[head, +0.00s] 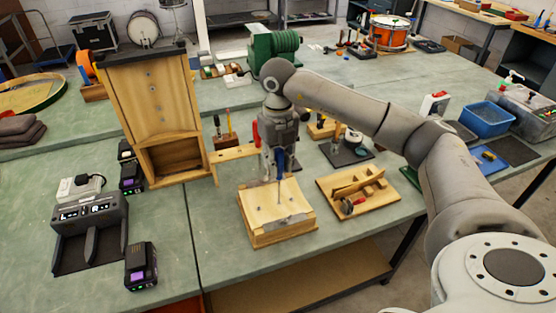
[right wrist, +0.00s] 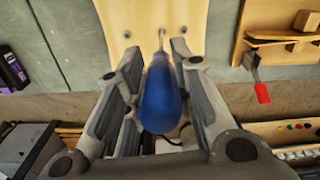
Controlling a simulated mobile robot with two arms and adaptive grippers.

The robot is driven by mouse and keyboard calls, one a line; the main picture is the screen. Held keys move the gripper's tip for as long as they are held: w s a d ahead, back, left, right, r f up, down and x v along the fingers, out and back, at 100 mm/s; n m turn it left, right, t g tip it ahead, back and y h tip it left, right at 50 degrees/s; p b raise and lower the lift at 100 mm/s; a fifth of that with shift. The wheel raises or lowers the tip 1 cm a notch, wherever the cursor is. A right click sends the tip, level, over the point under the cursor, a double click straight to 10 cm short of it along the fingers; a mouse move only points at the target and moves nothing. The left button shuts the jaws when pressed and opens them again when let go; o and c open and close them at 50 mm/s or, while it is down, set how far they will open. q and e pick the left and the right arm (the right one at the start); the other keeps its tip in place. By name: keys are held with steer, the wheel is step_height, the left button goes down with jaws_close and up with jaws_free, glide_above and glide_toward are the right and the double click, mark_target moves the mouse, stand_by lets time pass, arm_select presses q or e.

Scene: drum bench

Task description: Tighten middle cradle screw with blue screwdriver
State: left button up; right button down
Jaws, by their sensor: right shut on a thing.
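The wooden cradle (head: 262,229) with a curved top sits on the green bench; its pale surface shows at the top of the right wrist view (right wrist: 150,12). My right gripper (head: 280,164) is shut on the blue screwdriver (head: 281,158) above the cradle. In the right wrist view the blue handle (right wrist: 160,100) lies between my two fingers and its shaft points at the cradle. The shaft tip meets or nearly meets the middle of a row of small dark screw spots; contact cannot be told. My left gripper is not in view.
A wooden tray (head: 330,187) with wooden parts and a red-handled tool lies right of the cradle. A tall wooden stand (head: 152,100) is at left, with a battery charger (head: 89,220) and battery (head: 140,267) nearby.

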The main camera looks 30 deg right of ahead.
steer(key=m, duration=0.3)
steer(key=shift+f, duration=0.15)
steer(key=shift+s, duration=0.1)
steer(key=shift+m, duration=0.3)
steer(key=m+p, duration=0.1)
steer(key=m, duration=0.2)
steer(key=shift+d, duration=0.1)
steer(key=shift+m, duration=0.9)
steer(key=m+p, duration=0.1)
steer(key=m, duration=0.2)
steer(key=shift+d+m+p, duration=0.15)
steer(key=shift+m+p, duration=0.15)
steer(key=shift+m, duration=0.7)
